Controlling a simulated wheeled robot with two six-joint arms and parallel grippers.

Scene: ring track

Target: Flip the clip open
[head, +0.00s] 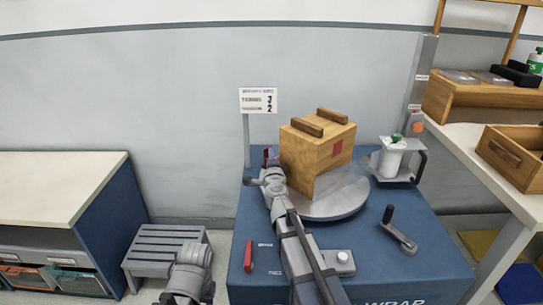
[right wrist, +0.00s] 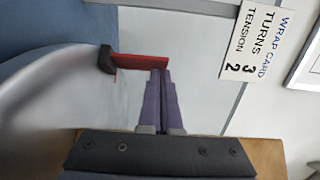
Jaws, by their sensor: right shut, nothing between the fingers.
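The clip (right wrist: 140,62) is a short red bar with a black block at its left end. In the head view a red piece (head: 267,154) shows at the far left of the blue wrapping machine, partly hidden by my right wrist. My right gripper (right wrist: 160,76) is shut and empty. Its purple fingertips are right at the red bar's lower edge, near its right end; I cannot tell if they touch. My left gripper is not in view.
A wooden box (head: 310,150) with two dark bars on top stands on the round turntable (head: 345,205), close to my right arm. A crank (head: 398,232) and a white roll (head: 392,158) are on the right. A sign (head: 258,100) stands behind.

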